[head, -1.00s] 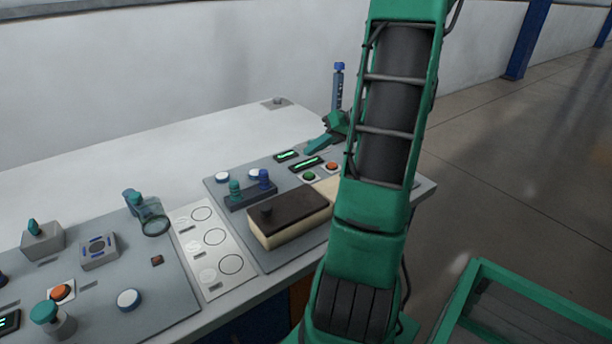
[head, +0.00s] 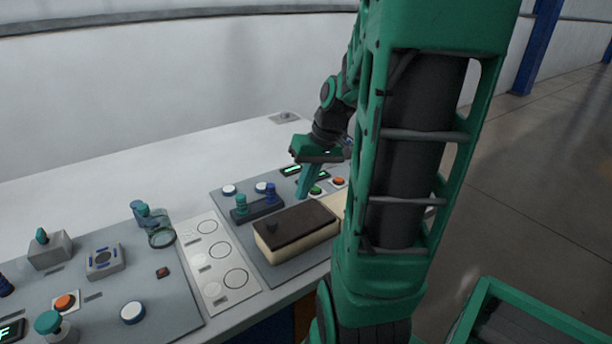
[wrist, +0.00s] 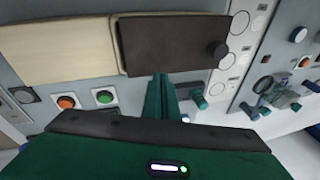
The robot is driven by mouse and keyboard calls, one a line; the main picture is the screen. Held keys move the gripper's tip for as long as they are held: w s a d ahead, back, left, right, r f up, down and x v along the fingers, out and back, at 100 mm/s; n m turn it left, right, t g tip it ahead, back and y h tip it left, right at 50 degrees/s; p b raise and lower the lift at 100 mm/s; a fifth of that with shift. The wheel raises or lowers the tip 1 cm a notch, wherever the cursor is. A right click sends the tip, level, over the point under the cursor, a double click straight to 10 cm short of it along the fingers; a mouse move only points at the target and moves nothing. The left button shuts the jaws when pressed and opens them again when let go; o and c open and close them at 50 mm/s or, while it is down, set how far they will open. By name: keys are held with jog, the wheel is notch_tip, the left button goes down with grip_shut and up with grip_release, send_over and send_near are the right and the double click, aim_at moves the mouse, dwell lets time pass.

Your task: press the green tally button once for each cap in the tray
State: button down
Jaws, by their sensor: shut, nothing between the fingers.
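The green button (head: 316,190) is on the grey panel behind the cream box, and it also shows in the wrist view (wrist: 105,97). My gripper (head: 301,196) points down with its fingers shut and empty, just beside the green button in the head view. In the wrist view the fingertips (wrist: 161,78) are right of the button, in front of the box's dark lid. The cream box (head: 285,250) has a dark lid (head: 297,224) with a knob. I cannot tell whether this is the tray, and no loose caps show in it.
An orange button (head: 339,182) is beside the green one. A dark stand (head: 257,210) holds a teal and a blue peg near the fingers. A lit display (head: 291,170) is behind. Another panel (head: 175,290) with several controls lies left. My arm hides the panel's right part.

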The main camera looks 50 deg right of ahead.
jog(key=s+a+r+m+g+h, duration=0.1)
jog(key=s+a+r+g, duration=0.1)
jog(key=s+a, duration=0.5)
jog(key=s+g, duration=0.1)
jog(key=s, duration=0.5)
jog(key=shift+a+m+h, duration=0.2)
jog(key=shift+m+h, duration=0.2)
jog(key=shift+s, duration=0.1)
